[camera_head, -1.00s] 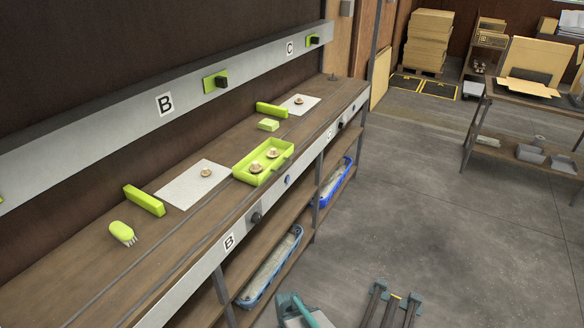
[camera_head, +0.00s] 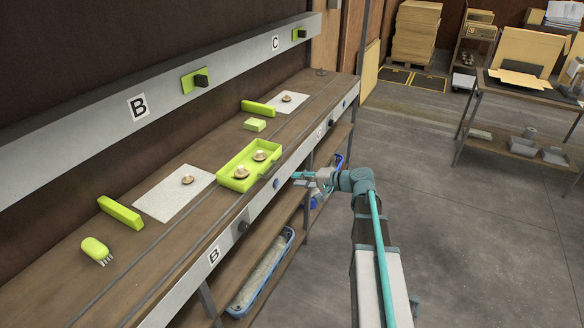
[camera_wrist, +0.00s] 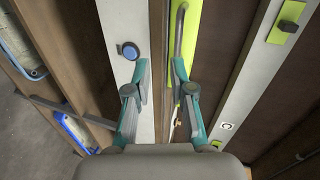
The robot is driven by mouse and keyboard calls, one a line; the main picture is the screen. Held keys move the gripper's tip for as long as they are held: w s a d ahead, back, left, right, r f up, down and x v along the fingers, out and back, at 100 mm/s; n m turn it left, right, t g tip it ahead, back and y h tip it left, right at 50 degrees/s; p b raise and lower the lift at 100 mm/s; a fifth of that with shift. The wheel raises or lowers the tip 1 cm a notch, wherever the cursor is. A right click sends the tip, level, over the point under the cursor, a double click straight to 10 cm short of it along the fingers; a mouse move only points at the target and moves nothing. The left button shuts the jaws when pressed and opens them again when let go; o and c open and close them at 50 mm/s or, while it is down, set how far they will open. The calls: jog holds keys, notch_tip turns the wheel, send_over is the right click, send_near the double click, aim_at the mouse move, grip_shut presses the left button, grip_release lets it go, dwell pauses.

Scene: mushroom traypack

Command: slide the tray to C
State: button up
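The lime-green tray (camera_head: 230,184) lies on the wooden bench with two mushrooms (camera_head: 259,156) in it. It sits between the B and C stations, with a grey handle (camera_head: 273,167) on its aisle side. My gripper (camera_head: 300,179) is at the bench's front edge, close to the handle and apart from it. In the wrist view my gripper (camera_wrist: 160,80) is open and empty, with the tray's green edge (camera_wrist: 183,85) and handle (camera_wrist: 178,38) just beyond the right finger. The C label (camera_head: 276,42) is on the back rail; another C label (camera_wrist: 226,126) shows in the wrist view.
A white sheet (camera_head: 165,198) with a mushroom lies left of the tray. A green block (camera_head: 255,125), a green bar (camera_head: 258,108) and another sheet (camera_head: 296,97) lie toward C. A round blue button (camera_wrist: 128,50) is on the front rail. Blue crates (camera_head: 262,275) stand below.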

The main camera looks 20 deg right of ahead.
aim_at(273, 171)
jog(key=shift+m+t+y, duration=0.3)
jog(key=shift+t+y, duration=0.1)
jog(key=p+x, duration=0.1)
jog(key=x, duration=0.2)
jog(key=r+x, duration=0.1)
jog(key=x, duration=0.3)
jog(key=p+x, duration=0.1)
jog(key=x, duration=0.2)
jog(key=shift+w+a+r+p, duration=0.25)
jog(key=shift+w+r+p, duration=0.05)
jog(key=shift+w, duration=0.25)
grip_shut()
